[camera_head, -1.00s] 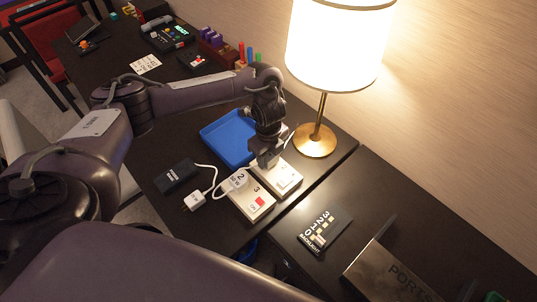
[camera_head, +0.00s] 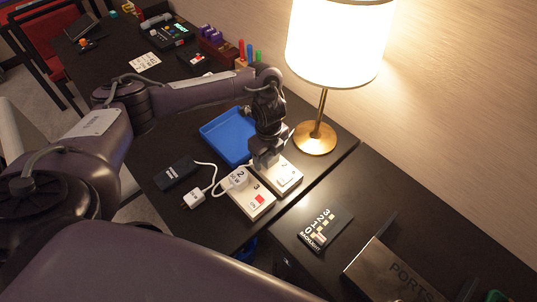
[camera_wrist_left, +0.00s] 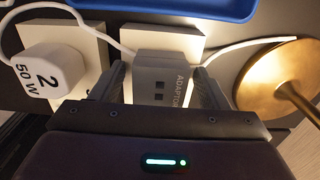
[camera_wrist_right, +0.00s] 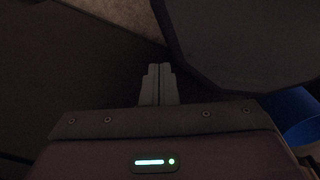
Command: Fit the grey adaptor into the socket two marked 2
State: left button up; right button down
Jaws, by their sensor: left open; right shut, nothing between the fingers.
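The grey adaptor (camera_wrist_left: 160,72), lettered ADAPTOR, shows in the left wrist view between the fingers of my left gripper (camera_wrist_left: 162,84). The fingers are open, one on each side of it. The adaptor stands at one end of a white socket block (camera_head: 289,180); how deep it sits is hidden. In the head view my left gripper (camera_head: 266,161) is low over that end and covers most of the adaptor. The block's mark is too small to read surely. My right gripper (camera_wrist_right: 159,84) is shut and empty, seen only in its wrist view.
A second white block (camera_head: 262,209), marked 3, has a red switch and a white plug (camera_wrist_left: 50,70) marked 2 and 50 W. A blue tray (camera_head: 222,146), black power bank (camera_head: 174,172), white cabled plug (camera_head: 193,198) and brass lamp base (camera_head: 315,140) stand close by.

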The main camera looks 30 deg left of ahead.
pick_arm(q)
notch_tip(320, 180, up, 8)
jog(key=shift+f+p, duration=0.1)
jog(key=shift+p, duration=0.8)
